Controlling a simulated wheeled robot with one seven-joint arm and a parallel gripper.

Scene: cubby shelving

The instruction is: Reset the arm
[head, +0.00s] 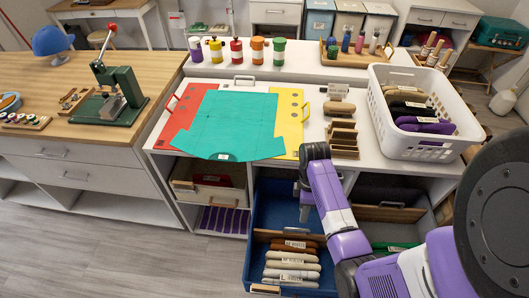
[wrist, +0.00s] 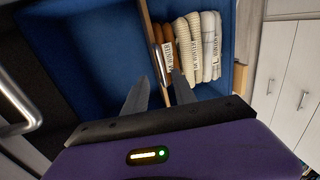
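My gripper (wrist: 161,74) shows in the wrist view with its two grey fingers apart and nothing held between them. It points down into an open blue drawer (wrist: 85,60), over the wooden divider. In the head view my gripper (head: 305,210) hangs below my purple arm, over the same blue drawer (head: 262,210). Several rolled or bundled items (head: 292,265), brown and cream with white labels, lie in the drawer's near compartment. They also show just beyond the fingers in the wrist view (wrist: 195,45). Whether the fingers touch the divider is unclear.
A white counter (head: 170,130) above the drawer holds a teal sheet (head: 230,122), a wooden rack (head: 343,138) and a white basket (head: 425,110). Coloured bottles (head: 236,50) stand behind. A wooden bench with a green press (head: 115,95) is at left. The left floor is clear.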

